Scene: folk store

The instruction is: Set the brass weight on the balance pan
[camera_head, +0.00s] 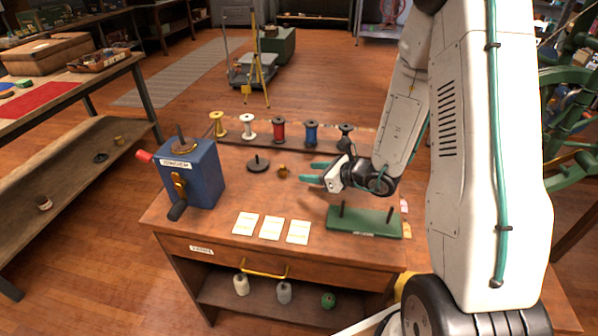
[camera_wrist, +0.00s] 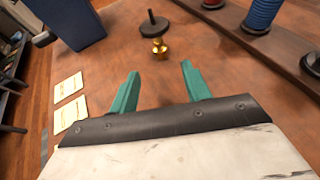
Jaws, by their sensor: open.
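The small brass weight (camera_head: 283,171) stands on the wooden workbench, just left of my gripper in the head view. It also shows in the wrist view (camera_wrist: 159,49), ahead of the gap between the fingers. My gripper (camera_head: 309,172) is open and empty, with its green fingers (camera_wrist: 160,72) pointing toward the weight and apart from it. A dark round disc with an upright post (camera_head: 258,164) stands just beyond the weight, and also shows in the wrist view (camera_wrist: 153,26). I cannot tell whether this disc is the balance pan; no other clear pan shows.
A blue box with a crank (camera_head: 192,175) stands at the bench's left. Several spools line the back, including a red one (camera_head: 279,130). Paper cards (camera_head: 271,228) lie in front. A green base with two posts (camera_head: 364,221) is at the right.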

